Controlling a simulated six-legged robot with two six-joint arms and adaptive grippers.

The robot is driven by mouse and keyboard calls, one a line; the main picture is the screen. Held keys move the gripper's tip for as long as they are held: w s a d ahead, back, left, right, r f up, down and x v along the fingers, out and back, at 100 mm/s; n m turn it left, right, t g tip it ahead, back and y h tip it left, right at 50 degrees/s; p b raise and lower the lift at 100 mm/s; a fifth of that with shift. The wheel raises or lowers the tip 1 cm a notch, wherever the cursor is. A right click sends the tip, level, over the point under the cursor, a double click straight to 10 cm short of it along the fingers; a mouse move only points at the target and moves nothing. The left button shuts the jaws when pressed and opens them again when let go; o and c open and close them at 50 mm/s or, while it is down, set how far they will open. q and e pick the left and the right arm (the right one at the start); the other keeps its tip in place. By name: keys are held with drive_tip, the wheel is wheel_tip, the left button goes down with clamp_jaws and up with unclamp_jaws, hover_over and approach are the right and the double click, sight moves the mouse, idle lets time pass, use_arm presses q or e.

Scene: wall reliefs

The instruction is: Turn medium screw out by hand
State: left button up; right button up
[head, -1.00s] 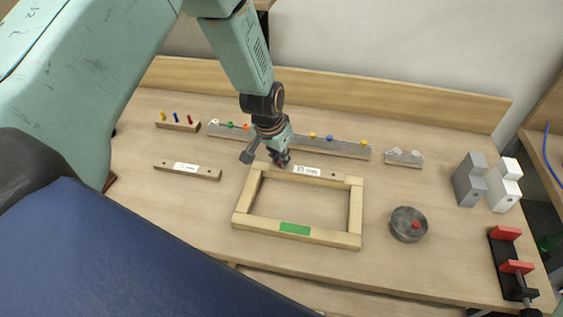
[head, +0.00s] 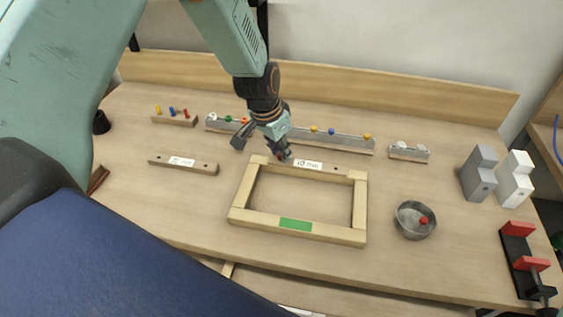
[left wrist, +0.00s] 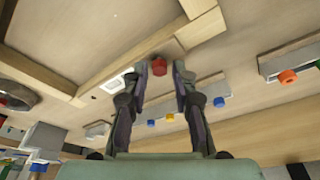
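A red screw head (left wrist: 159,66) sits at one end of a labelled wooden bar, which lies along the back side of the wooden frame (head: 235,215). The bar's white label (head: 308,164) seems to read 10 mm. My left gripper (head: 283,157) is pointed down over this end of the bar. In the left wrist view its two fingers (left wrist: 162,69) stand apart, one on each side of the red head. A gap shows on at least one side, so it looks open around the head. The screw's shaft is hidden. My right gripper is not in view.
A second labelled bar (head: 210,168) lies left of the frame. A round metal dish (head: 411,229) with a red piece stands right. Behind are a rail with coloured knobs (head: 340,144) and a small peg block (head: 175,121). Grey and white blocks (head: 478,182) and a red-black clamp (head: 520,262) stand far right.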

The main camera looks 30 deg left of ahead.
use_arm(q)
drive_tip(key=shift+s+f+m+b, duration=0.1)
drive_tip(key=shift+m+b, duration=0.2)
drive_tip(key=shift+b, duration=0.05)
drive_tip(key=m+b, duration=0.1)
drive_tip(key=b, duration=0.1)
drive_tip(key=shift+m+b, duration=0.35)
drive_tip(key=shift+m, duration=0.05)
drive_tip(key=shift+m+h+b, duration=0.3)
drive_tip(key=shift+m+b, duration=0.1)
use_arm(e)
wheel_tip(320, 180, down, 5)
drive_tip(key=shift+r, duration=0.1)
use_arm(q)
clamp_jaws()
drive_tip(key=n+p, duration=0.1)
drive_tip(key=p, duration=0.2)
drive_tip(key=n+p, duration=0.2)
drive_tip(key=p, duration=0.1)
drive_tip(key=n+y+p, duration=0.1)
drive_tip(key=p, duration=0.2)
drive_tip(key=shift+r+n, duration=0.3)
drive_tip(key=shift+f+n+p, duration=0.1)
drive_tip(key=shift+n+p, duration=0.2)
drive_tip(key=shift+p, duration=0.05)
drive_tip(key=shift+f, duration=0.1)
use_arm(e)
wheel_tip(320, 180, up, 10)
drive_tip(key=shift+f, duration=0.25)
